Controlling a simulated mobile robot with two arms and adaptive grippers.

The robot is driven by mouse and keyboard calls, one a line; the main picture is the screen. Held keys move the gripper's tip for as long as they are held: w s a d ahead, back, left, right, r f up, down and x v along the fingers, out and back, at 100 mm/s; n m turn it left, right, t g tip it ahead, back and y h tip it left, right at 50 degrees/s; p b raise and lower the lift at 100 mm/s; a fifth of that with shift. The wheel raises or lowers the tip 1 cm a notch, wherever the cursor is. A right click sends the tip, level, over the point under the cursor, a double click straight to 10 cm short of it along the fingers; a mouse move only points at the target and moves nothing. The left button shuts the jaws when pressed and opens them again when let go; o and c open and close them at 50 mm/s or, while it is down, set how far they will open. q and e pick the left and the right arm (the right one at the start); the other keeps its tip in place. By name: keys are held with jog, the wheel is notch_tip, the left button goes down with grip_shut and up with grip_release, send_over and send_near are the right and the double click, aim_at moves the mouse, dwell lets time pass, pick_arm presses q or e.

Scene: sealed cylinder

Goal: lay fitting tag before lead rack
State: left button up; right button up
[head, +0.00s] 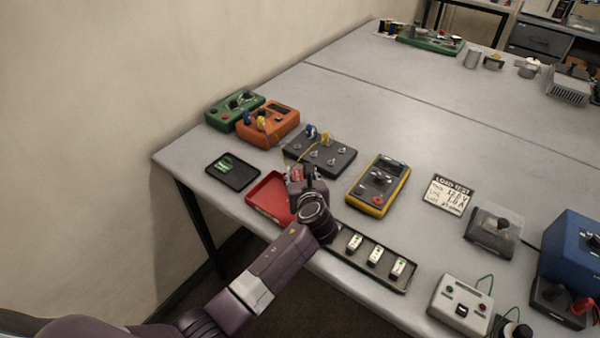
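My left gripper (303,178) reaches in from the lower left and points down at the right side of a red tray (264,191). A small red piece with pale marks (297,174) shows at its fingers; I cannot tell whether they hold it. The wrist hides part of the tray. A dark grey rack (333,161) with metal posts and blue and yellow lead plugs stands just behind the gripper. A long black tray (339,250) to the right of the gripper holds three white tags (375,255) with green marks. My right gripper is not in view.
A black mat (245,181) with a green-marked piece lies at the left edge. Orange (279,133) and green boxes (216,119) stand behind it. A yellow-black meter (362,206) and a "LOAD TEST" card (447,194) are right. The table's middle behind them is clear.

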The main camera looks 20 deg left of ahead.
pick_arm(q)
jog(key=shift+s+f, duration=0.3)
jog(key=shift+f, duration=0.25)
jog(key=shift+r, duration=0.3)
jog(key=shift+s+d+r, duration=0.1)
jog(key=shift+s+r, duration=0.1)
jog(key=v, duration=0.5)
jog(key=r+v, duration=0.1)
jog(key=v, duration=0.5)
jog(key=shift+r+b, duration=0.2)
jog(key=shift+b, duration=0.15)
jog(key=shift+d+f, duration=0.1)
